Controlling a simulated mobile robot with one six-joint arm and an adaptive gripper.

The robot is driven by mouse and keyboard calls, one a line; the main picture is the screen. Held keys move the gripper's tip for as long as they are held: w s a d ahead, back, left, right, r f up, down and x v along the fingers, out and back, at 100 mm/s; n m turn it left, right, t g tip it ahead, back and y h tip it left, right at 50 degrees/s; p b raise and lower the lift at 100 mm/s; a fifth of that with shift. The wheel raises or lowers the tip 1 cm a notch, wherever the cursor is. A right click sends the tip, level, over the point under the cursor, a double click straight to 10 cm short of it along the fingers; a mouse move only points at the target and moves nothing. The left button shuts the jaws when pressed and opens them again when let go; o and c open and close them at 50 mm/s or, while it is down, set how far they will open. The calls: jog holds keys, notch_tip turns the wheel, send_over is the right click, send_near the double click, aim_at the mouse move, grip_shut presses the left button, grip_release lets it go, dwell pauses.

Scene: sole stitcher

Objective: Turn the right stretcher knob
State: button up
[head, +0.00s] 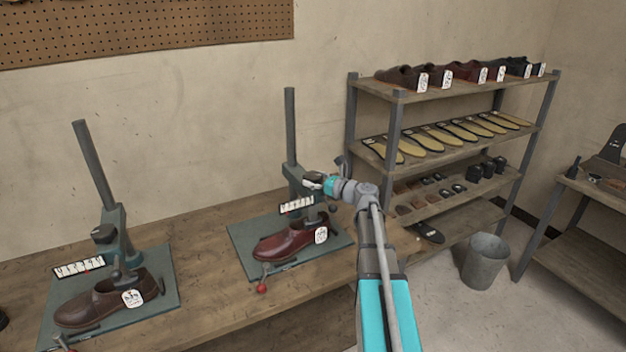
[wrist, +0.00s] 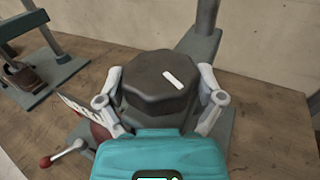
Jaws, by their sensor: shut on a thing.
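The right stretcher knob (wrist: 158,88) is a dark, faceted knob with a white mark on top, seen from above in the wrist view. In the head view the knob (head: 312,177) sits on the right stretcher's post, partly hidden by my gripper. My gripper (head: 316,183) is shut on it, with a pale finger on each side in the wrist view (wrist: 160,82). The white mark tilts down to the right in the wrist view. The right stretcher (head: 291,130) stands on a green base plate, with a tagged red-brown shoe (head: 285,243) below the knob.
The left stretcher (head: 95,170) stands on the same wooden bench (head: 205,235) with a brown shoe (head: 100,303). A red-balled lever (head: 262,288) sticks out at the right plate's front. A shelf rack (head: 394,125), grey bucket (head: 485,262) and second bench stand to the right.

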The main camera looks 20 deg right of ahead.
jog(key=shift+h, duration=0.3)
jog(key=o, duration=0.9)
jog(key=shift+c, duration=0.2)
jog(key=v, duration=1.2)
jog(key=shift+f, duration=0.1)
